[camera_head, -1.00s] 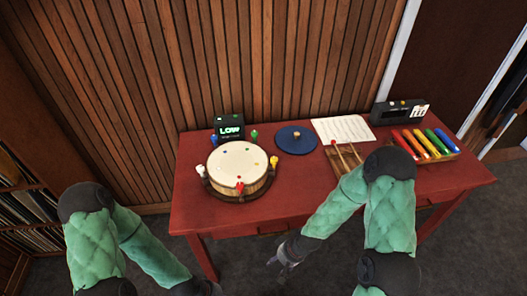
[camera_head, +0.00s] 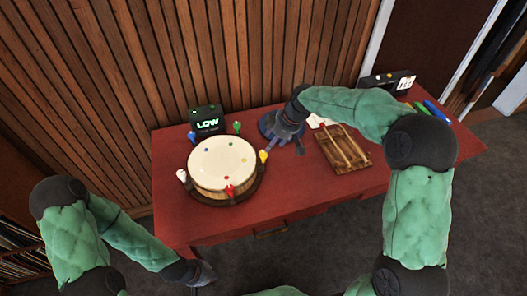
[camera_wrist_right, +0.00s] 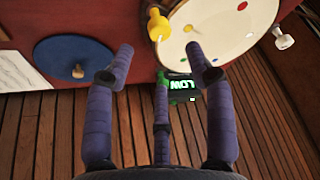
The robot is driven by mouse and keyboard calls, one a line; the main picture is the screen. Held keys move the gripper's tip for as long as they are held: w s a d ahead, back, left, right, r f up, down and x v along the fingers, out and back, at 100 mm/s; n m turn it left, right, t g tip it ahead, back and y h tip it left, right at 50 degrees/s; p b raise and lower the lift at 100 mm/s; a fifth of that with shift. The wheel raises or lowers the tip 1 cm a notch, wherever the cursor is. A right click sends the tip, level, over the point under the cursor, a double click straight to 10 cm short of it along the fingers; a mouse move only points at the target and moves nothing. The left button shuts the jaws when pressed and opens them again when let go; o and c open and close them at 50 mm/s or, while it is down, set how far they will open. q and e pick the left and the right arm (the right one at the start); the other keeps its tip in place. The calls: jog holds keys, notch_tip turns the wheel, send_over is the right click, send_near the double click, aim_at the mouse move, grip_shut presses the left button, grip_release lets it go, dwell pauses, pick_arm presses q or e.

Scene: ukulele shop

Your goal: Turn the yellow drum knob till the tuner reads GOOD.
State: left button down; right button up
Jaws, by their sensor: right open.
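The round drum (camera_head: 222,163) has a cream head with coloured dots and coloured knobs around its rim. Its yellow knob (camera_head: 263,156) is on the right side; it also shows near the top of the right wrist view (camera_wrist_right: 157,24). The black tuner (camera_head: 207,122) behind the drum reads LOW in green; it is upside down in the right wrist view (camera_wrist_right: 182,84). My right gripper (camera_head: 283,148) is open and empty, just right of the yellow knob and apart from it. My left gripper (camera_head: 203,275) is low at the table's front edge; its fingers are unclear.
A blue round disc (camera_head: 268,123) lies behind my right gripper. A wooden tray (camera_head: 334,153) with sticks lies to its right. A dark box (camera_head: 388,80) stands at the back right by several coloured bars. The red table (camera_head: 300,190) is clear in front.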

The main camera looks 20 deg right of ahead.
aim_at(264, 153)
jog(key=b+x, duration=0.2)
jog(key=x, duration=0.7)
jog(key=shift+f, duration=0.1)
grip_shut()
